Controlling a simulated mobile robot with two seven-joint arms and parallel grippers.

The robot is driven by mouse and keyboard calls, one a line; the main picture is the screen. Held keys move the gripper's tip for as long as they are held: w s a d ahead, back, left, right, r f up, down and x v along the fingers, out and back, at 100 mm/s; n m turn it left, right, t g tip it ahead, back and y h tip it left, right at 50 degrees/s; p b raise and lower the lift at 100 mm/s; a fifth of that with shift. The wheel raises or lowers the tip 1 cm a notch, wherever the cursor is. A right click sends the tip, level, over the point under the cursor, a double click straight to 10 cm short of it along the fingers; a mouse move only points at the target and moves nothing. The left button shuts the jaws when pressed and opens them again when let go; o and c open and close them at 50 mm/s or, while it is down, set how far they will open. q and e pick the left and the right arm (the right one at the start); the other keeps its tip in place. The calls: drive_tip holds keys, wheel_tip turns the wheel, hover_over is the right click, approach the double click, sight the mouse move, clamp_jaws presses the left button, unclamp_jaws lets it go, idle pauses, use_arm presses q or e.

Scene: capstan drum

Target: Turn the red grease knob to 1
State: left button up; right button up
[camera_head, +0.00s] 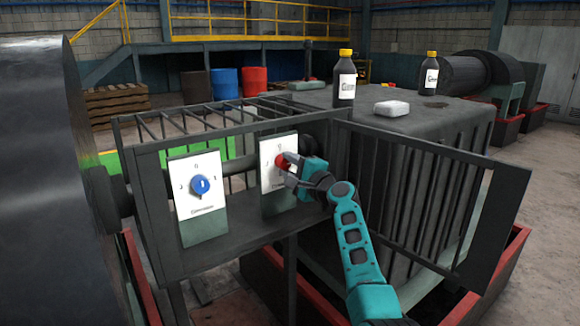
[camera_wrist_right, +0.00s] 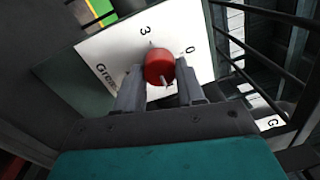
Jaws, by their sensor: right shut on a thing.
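The red grease knob (camera_head: 282,160) sits on a white dial plate (camera_head: 266,180), the right one of two plates in the dark barred frame. My right gripper (camera_head: 288,172) is at the knob, its fingers shut on it. In the right wrist view the red knob (camera_wrist_right: 159,67) stands between the two grey fingertips (camera_wrist_right: 160,88), with a pale pointer line on it. The plate there shows a 3, a 0 and part of the word "Grease"; the 1 cannot be made out. My left gripper is not in view.
A blue knob (camera_head: 199,185) on its own white plate (camera_head: 196,218) is to the left. An open barred gate (camera_head: 430,200) stands to the right of my arm. Two bottles (camera_head: 346,80) (camera_head: 431,75) and a white block (camera_head: 391,108) stand on the machine housing behind.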

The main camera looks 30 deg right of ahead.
idle(0.3)
drive_tip(key=o, duration=1)
drive_tip(key=shift+o, duration=0.2)
drive_tip(key=s+d, duration=0.1)
drive_tip(key=s, duration=1.1)
drive_tip(key=shift+s+d+f, duration=0.25)
drive_tip(key=shift+s+d, duration=0.15)
